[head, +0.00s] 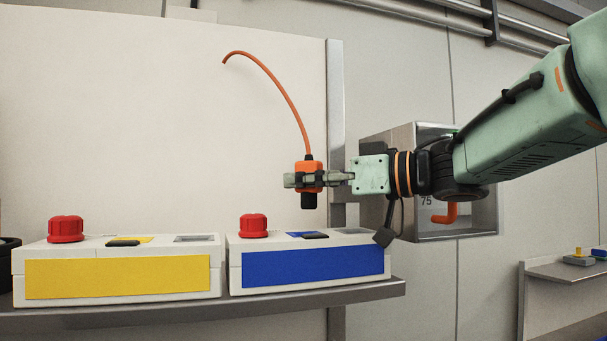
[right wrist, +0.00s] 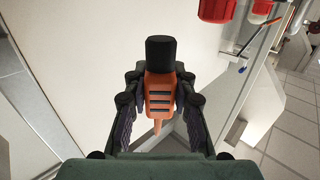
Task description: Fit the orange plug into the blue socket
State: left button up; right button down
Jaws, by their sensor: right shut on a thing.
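The orange plug (head: 308,167) is upright, its black end pointing down and its orange cable curving up and left. My right gripper (head: 306,181) is shut on the plug's body and holds it in the air above the blue-fronted box (head: 312,268). On that box's top, a black part (head: 315,236) next to a blue patch marks the blue socket; its opening cannot be made out. The plug is clear above it. In the right wrist view, the fingers (right wrist: 160,82) clasp the plug (right wrist: 159,98) from both sides. My left gripper is not in view.
A yellow-fronted box (head: 118,277) stands to the left on the same metal shelf (head: 330,300). Each box has a red button, the nearer one (head: 253,226) left of the plug. A steel cabinet (head: 470,222) is on the wall behind my right arm.

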jog(key=shift+d+f, duration=0.2)
jog(key=shift+f, duration=0.35)
jog(key=shift+f+b, duration=0.3)
jog(key=shift+f, duration=0.05)
jog(key=shift+a+f, duration=0.4)
jog(key=shift+a, duration=0.45)
jog(key=shift+d, duration=0.75)
jog(key=shift+a, duration=0.8)
jog(key=shift+d+p, duration=0.1)
jog(key=shift+p, duration=0.25)
jog(key=shift+d, duration=0.2)
jog(key=shift+a, duration=0.4)
jog(key=shift+d, duration=0.6)
jog(key=shift+d+p, duration=0.15)
jog(key=shift+p, duration=0.25)
